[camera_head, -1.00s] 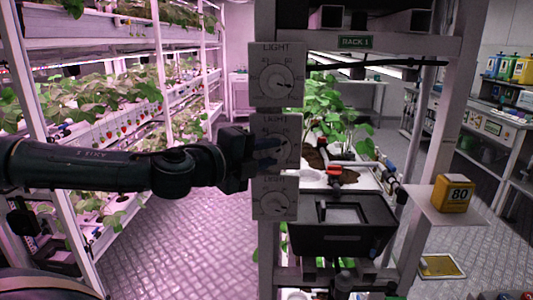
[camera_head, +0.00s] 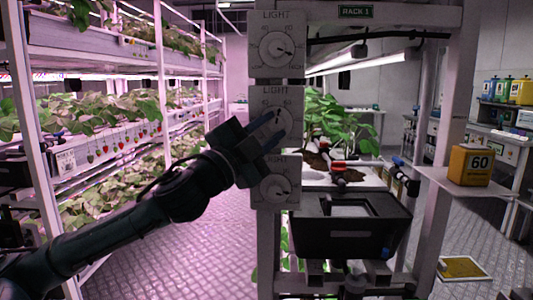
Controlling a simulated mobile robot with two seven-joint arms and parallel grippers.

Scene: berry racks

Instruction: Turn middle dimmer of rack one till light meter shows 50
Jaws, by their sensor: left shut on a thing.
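Three light dimmers stand one above another on the post of rack one, below and left of the green "RACK 1" sign (camera_head: 356,12). The middle dimmer (camera_head: 284,119) is partly hidden by my left gripper (camera_head: 272,130), which is shut on its knob. The gripper and forearm come up at a slant from the lower left. The top dimmer (camera_head: 277,46) and the bottom dimmer (camera_head: 275,189) show their dials and are untouched. The yellow light meter (camera_head: 470,166) stands on a white shelf at the right and reads 60. My right gripper is not in view.
A black bin (camera_head: 350,228) sits low in the rack, right of the dimmers. A green plant (camera_head: 340,125) grows behind it. Strawberry racks (camera_head: 110,140) line the left side. The tiled floor between is clear.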

